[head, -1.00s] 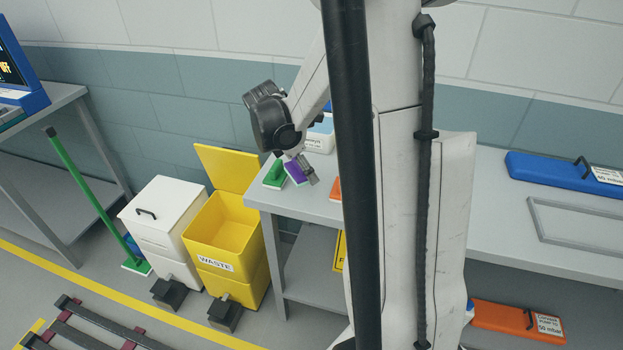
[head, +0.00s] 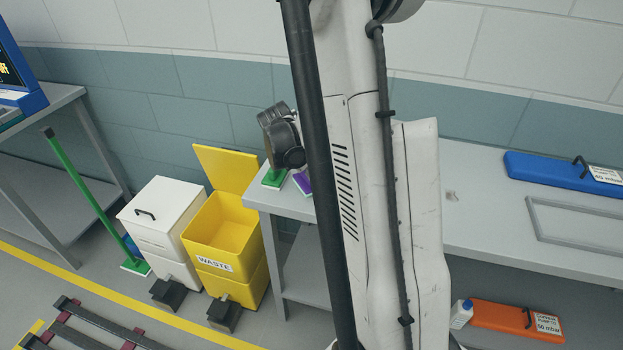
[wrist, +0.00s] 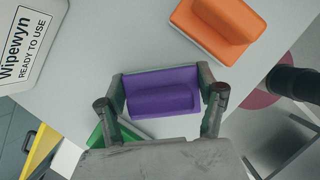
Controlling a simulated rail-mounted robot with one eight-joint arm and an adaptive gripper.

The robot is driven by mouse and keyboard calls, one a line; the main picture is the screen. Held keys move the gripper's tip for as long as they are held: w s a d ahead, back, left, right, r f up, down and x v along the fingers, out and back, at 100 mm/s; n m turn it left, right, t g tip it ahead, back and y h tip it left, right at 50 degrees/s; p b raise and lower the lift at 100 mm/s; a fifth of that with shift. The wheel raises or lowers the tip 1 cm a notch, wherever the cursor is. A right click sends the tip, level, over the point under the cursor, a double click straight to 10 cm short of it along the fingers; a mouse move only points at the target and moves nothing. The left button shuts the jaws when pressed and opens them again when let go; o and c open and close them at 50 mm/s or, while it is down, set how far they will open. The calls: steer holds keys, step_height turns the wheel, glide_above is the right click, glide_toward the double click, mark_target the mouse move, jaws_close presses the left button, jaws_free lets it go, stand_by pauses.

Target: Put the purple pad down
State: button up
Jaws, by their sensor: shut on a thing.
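The purple pad (wrist: 163,92), a block with a raised grip, lies between the two fingers of my gripper (wrist: 161,90) in the wrist view. The gripper is shut on it. In the head view the purple pad (head: 303,181) shows at the left end of the grey bench (head: 462,165), beside a green pad (head: 273,178). My arm hides part of it and the fingertips there. I cannot tell whether the pad touches the bench top.
In the wrist view an orange pad (wrist: 220,28) lies upper right, and a Wipewyn tub (wrist: 28,42) stands upper left. The green pad (wrist: 108,132) is partly hidden by my gripper. The open yellow waste bin (head: 222,225) stands left of the bench. Bare bench shows between tub and orange pad.

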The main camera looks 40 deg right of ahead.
steer(key=shift+f, duration=0.2)
steer(key=o, duration=0.8)
steer(key=shift+o, duration=0.2)
steer(key=shift+r, duration=0.15)
steer(key=shift+r, duration=0.2)
steer(key=v, duration=1.2)
steer(key=s+a+r+m+t+y, duration=0.1)
steer(key=s+a+r+m+t, duration=0.2)
steer(key=a, duration=0.6)
steer(key=s+a+r+m+t+y, duration=0.2)
steer(key=s+a+m, duration=0.4)
steer(key=a, duration=0.3)
steer(key=s+a+r+m+t+y, duration=0.1)
steer(key=s+a+r+m+t, duration=0.2)
steer(key=a, duration=0.6)
steer(key=shift+s+r+m+t, duration=0.35)
steer(key=shift+s+m, duration=0.4)
steer(key=shift+m, duration=0.55)
